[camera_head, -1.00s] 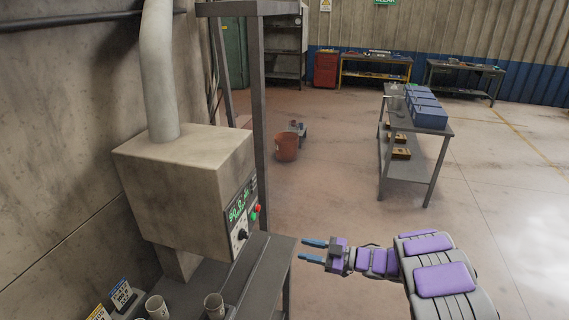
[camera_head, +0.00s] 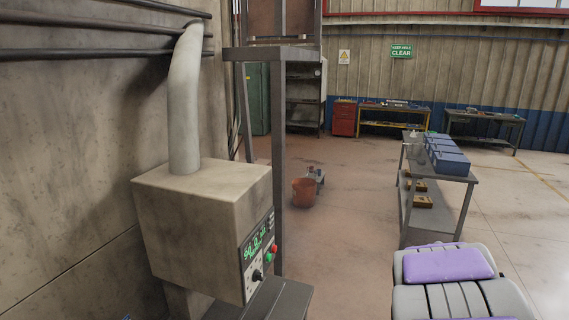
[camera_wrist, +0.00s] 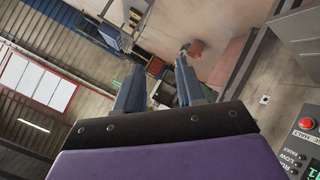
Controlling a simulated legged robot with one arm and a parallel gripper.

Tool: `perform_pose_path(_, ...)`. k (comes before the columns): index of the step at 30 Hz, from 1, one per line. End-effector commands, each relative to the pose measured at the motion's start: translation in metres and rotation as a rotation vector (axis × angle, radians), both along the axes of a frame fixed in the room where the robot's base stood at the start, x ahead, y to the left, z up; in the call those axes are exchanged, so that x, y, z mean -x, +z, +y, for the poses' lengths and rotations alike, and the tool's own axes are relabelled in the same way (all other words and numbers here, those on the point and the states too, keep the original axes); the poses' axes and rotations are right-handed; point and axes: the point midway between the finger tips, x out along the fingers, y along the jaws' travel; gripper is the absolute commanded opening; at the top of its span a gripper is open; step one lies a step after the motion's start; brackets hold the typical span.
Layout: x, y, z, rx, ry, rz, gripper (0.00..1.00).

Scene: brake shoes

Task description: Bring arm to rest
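My gripper (camera_wrist: 160,85) shows in the wrist view, with its two blue-grey fingers spread apart and nothing between them. In the head view the gripper is out of the picture. Only purple and grey parts of my own body show there, at the bottom right. The wrist view is rolled over to one side, with the wall and windows on its left and the machine's control panel at its right edge.
A grey table (camera_head: 458,178) with blue boxes (camera_head: 447,158) stands to the right. An orange bucket (camera_head: 304,192) sits on the floor. Open floor lies between them.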

Motion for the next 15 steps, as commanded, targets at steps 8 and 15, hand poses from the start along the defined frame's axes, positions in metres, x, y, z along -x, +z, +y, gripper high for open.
perform_pose_path(8, 0.142, -0.026, 0.034, -0.187, -0.306, 0.232, 0.38)
perform_pose_path(15, 0.278, -0.068, 0.111, -0.396, -0.42, 0.541, 0.38)
